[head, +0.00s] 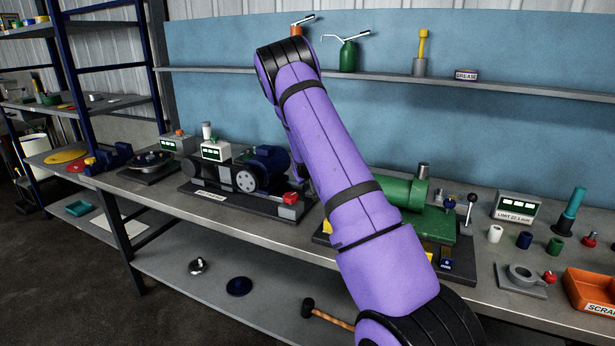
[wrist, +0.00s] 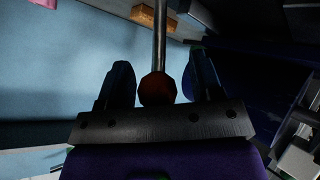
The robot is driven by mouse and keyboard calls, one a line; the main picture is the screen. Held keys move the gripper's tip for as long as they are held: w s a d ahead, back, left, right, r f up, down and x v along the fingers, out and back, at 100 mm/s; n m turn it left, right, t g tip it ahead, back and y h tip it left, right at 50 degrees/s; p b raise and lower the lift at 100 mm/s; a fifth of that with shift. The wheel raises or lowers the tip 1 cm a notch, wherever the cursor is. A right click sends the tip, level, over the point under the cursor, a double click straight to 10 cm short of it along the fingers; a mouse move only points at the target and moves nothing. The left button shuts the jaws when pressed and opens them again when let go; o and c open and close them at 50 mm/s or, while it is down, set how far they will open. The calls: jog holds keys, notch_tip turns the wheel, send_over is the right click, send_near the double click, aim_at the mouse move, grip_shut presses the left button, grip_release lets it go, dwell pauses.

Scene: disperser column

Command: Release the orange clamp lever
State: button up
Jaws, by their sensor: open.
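In the wrist view, a metal rod ends in a dark orange-red ball knob (wrist: 157,89), which looks like the orange clamp lever. The knob lies between the two fingers of my gripper (wrist: 162,72), close to the palm. The fingers are apart, with a visible gap on either side of the knob; the gap looks smaller on the right. The far end of the rod runs out of the top of the view. In the head view my purple arm hides my gripper, and I cannot make out the orange lever there.
A green machine (head: 405,192) stands behind my arm on the bench. A motor unit (head: 263,170) with a red knob stands left of it. On the right are a dark-knobbed lever (head: 471,199), a display box (head: 517,207) and an orange scrap bin (head: 592,291). A shelf (head: 520,88) runs along the back.

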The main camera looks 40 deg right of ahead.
jog(key=v, duration=1)
jog(key=shift+s+a+r, duration=0.2)
jog(key=shift+a, duration=0.1)
jog(key=s+a+r+y, duration=0.3)
jog(key=s+a+r, duration=0.4)
jog(key=a+r, duration=0.35)
jog(key=s+a+r+y, duration=0.3)
jog(key=s+a+r, duration=0.55)
jog(key=a, duration=0.35)
jog(key=s+a+r+n, duration=0.1)
jog(key=s+a, duration=0.3)
jog(key=s, duration=0.3)
jog(key=s+a+r+n+g+y, duration=0.1)
jog(key=s+a, duration=0.3)
jog(key=s, duration=0.4)
jog(key=s+a+r+g, duration=0.1)
jog(key=s+a, duration=0.3)
jog(key=s, duration=0.4)
jog(key=shift+a+r+n, duration=0.15)
jog(key=shift+r+n, duration=0.25)
jog(key=shift+r, duration=0.2)
